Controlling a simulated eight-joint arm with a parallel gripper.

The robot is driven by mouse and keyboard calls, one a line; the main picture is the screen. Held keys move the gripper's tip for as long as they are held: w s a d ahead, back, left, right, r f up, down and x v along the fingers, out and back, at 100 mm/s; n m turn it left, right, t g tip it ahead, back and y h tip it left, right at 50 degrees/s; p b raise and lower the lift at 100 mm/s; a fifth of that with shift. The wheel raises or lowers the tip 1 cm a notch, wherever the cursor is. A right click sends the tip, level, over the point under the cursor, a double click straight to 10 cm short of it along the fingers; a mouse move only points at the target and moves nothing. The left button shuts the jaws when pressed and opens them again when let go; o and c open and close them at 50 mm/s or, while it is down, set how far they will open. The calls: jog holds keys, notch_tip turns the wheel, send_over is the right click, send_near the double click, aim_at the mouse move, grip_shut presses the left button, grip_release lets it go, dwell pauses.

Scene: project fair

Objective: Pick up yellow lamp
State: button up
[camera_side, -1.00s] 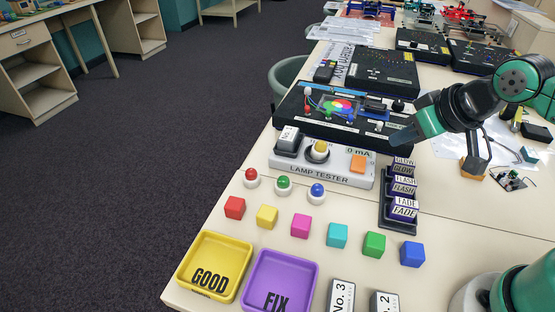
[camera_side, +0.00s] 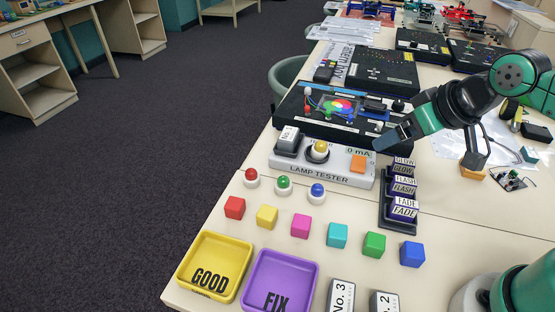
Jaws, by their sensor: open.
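The yellow lamp (camera_side: 320,148) is a small yellow dome on a white base, seated upright on the lamp tester (camera_side: 322,173). My gripper (camera_side: 382,145) hangs above the right end of the tester, to the right of the lamp and apart from it. Its jaws are open with nothing between them; the view shows them nearly edge-on. Three more lamps stand in a row in front of the tester: a red lamp (camera_side: 251,178), a green lamp (camera_side: 283,185) and a blue lamp (camera_side: 317,193).
A black rack (camera_side: 399,224) of labelled blocks stands right. Several coloured cubes lie in front, with a yellow GOOD tray (camera_side: 207,238) and purple FIX tray (camera_side: 301,255). A black panel (camera_side: 290,112) lies behind.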

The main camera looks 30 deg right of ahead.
jog(key=w+a+n+g+y, duration=0.1)
jog(key=w+a+n+g, duration=0.1)
jog(key=w+n, duration=0.3)
jog(key=n+g+y, duration=0.1)
jog(key=n+g, duration=0.2)
jog(key=n, duration=0.1)
send_over(323, 142)
jog(key=s+d, duration=0.1)
notch_tip(323, 142, down, 4)
jog(key=shift+f, duration=0.15)
jog(key=shift+x, duration=2.6)
grip_shut()
